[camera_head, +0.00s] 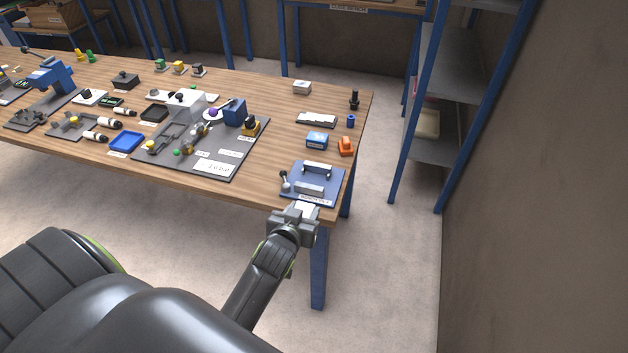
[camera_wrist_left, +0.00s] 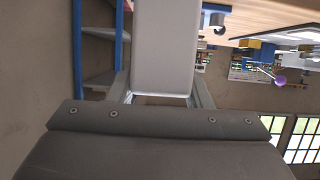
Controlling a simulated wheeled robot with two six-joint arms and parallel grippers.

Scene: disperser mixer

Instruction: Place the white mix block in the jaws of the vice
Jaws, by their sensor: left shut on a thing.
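The white mix block (camera_wrist_left: 165,50) fills the upper middle of the left wrist view, between the fingers of my left gripper (camera_wrist_left: 162,98). In the head view my left gripper (camera_head: 299,212) is shut on this block, of which only a small pale part (camera_head: 303,206) shows. The gripper is at the table's front right edge, just in front of the vice (camera_head: 290,193). The vice has a blue base, two grey jaws with a gap between them, and a ball-ended handle at its left. I see no block between the jaws. My right gripper is not in view.
Behind the vice stand a blue box (camera_head: 317,140), an orange object (camera_head: 346,145) and a white labelled rack (camera_head: 317,120). A grey board (camera_head: 232,160) with equipment lies to the left. The wooden table (camera_head: 262,178) is bare between board and vice. A shelf unit (camera_head: 440,115) stands to the right.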

